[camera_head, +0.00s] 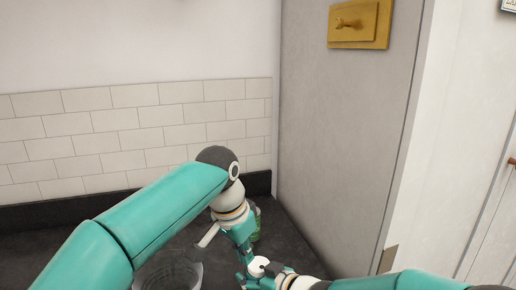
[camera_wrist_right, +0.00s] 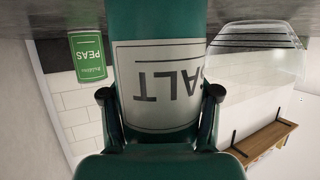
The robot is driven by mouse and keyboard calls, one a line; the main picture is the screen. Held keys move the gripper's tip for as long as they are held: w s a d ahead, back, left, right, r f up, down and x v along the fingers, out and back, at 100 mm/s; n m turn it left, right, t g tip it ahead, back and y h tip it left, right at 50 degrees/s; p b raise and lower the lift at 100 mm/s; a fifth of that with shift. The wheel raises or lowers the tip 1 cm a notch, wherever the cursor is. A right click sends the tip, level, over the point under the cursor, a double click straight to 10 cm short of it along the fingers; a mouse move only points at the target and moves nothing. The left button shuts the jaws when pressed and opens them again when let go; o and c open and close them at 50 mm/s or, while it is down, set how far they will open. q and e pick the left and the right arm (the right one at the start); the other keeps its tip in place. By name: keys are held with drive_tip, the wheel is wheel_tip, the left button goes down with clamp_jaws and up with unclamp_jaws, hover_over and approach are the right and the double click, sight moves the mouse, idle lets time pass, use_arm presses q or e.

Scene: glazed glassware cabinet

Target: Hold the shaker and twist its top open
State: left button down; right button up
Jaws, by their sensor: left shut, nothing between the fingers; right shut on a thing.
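A dark green shaker (camera_wrist_right: 157,25) with a pale label, its letters "ALT" upside down in this view, fills the middle of the right wrist view. My right gripper (camera_wrist_right: 162,97) is shut on it, one dark finger on each side. The shaker's top end is not clearly visible. In the head view my left arm reaches in from the left and bends down over the counter.
A green can marked PEAS (camera_wrist_right: 88,57) stands beside the shaker; it shows behind my left arm (camera_head: 256,226). A clear glass vessel (camera_wrist_right: 262,52) is on the other side, at the lower left of the head view (camera_head: 168,273). The dark counter (camera_head: 40,228) meets a tiled wall and a grey panel.

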drive_tip(key=o, duration=1.5)
drive_tip(key=shift+c, duration=0.2)
